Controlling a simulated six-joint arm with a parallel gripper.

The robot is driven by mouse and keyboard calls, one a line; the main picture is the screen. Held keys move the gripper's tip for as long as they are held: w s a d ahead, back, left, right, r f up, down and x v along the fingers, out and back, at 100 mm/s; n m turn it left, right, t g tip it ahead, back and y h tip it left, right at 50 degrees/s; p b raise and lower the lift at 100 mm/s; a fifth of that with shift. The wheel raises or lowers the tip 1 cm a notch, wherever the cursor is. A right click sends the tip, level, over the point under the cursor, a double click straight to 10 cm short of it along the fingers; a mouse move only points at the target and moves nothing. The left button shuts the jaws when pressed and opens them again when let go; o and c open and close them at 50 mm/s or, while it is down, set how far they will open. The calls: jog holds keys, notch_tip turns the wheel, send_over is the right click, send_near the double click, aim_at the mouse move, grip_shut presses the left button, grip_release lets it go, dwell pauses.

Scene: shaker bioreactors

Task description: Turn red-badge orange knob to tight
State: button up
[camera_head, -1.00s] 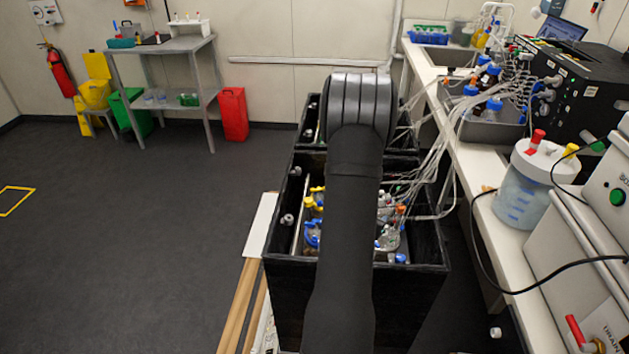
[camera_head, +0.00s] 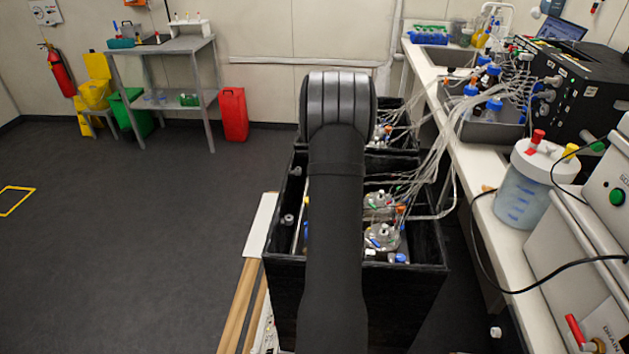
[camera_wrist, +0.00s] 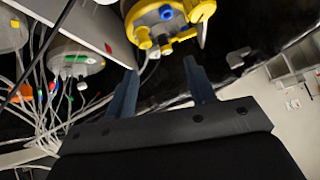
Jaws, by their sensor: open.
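In the wrist view my gripper (camera_wrist: 160,66) is open and empty, its two dark blue fingers pointing up the picture. Just beyond the fingertips is a vessel with a yellow rim and yellow knobs (camera_wrist: 165,45) and a blue cap. An orange part (camera_wrist: 25,91) shows at the left among tubes, beside a grey vessel lid (camera_wrist: 75,62). A small red mark (camera_wrist: 108,48) shows on a pale panel edge; I cannot tell which knob it belongs to. In the head view an orange knob (camera_head: 401,211) shows right of my arm. My arm hides my gripper there.
Black open-topped boxes (camera_head: 425,255) surround the vessels, with walls close to my arm. Pale tubes (camera_head: 440,160) run from the vessels to the bench (camera_head: 480,165) at right.

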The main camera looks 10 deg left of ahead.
jog(key=shift+w+a+r+n+g+y, duration=0.2)
jog(key=shift+a+r+n+g, duration=0.2)
jog(key=shift+a, duration=0.35)
jog(key=shift+w+a+r+n+g+y, duration=0.1)
jog(key=shift+w+a+r+n+g, duration=0.2)
jog(key=shift+a+r+g, duration=0.4)
jog(key=shift+w+a+r+n+g+y, duration=0.1)
jog(key=shift+a+r+n+g, duration=0.25)
jog(key=shift+a, duration=0.5)
jog(key=shift+d+f, duration=0.1)
jog(key=shift+f, duration=0.1)
jog(key=s+d+f+m+t+h, duration=0.1)
jog(key=s+d+m+t+h, duration=0.1)
jog(key=d, duration=0.4)
jog(key=s+d+f+m+t+h, duration=0.2)
jog(key=s+d+m+t, duration=0.1)
jog(key=d, duration=0.4)
jog(key=shift+s+f, duration=0.3)
jog(key=shift+s, duration=0.25)
